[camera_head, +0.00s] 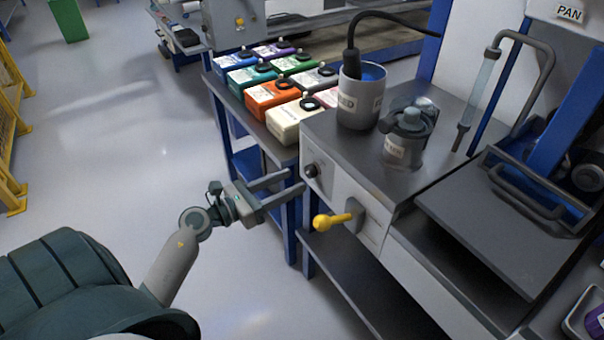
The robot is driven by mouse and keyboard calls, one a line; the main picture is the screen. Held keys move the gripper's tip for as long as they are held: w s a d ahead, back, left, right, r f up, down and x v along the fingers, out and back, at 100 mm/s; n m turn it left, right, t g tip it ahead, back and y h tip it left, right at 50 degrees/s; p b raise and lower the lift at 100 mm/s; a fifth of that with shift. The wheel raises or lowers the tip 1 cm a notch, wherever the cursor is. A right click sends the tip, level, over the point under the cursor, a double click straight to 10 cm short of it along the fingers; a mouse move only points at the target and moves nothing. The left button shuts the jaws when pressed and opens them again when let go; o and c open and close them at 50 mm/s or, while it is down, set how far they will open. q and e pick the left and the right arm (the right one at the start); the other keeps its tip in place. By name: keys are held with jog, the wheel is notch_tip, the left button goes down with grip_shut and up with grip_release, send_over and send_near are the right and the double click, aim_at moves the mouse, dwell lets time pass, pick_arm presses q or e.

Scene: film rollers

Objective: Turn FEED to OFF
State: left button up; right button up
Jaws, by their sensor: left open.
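A cabinet front (342,195) carries a small round dark knob (311,171) and a yellow-handled lever (332,221) that points left. I cannot read a FEED or OFF mark beside either one. A grey pot (360,112) on the worktop has a partly hidden label that seems to end in "EED"; it holds something blue, and a black hose enters it. My left gripper (297,181) is open and empty, with its two fingers pointing right toward the knob, which lies just beyond the tips. Whether it touches the cabinet is unclear. My right gripper is out of view.
Several coloured boxes (270,96) stand on a bench behind the cabinet. A lidded grey jar (408,140) stands on the worktop. A dark tray-like press with a handle (525,205) and a PAN sign (569,13) are at the right. The floor (120,130) at left is clear.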

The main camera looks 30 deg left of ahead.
aim_at(307, 174)
pick_arm(q)
jog(key=shift+x, duration=2.4)
jog(key=shift+c, duration=0.3)
jog(key=c, duration=1)
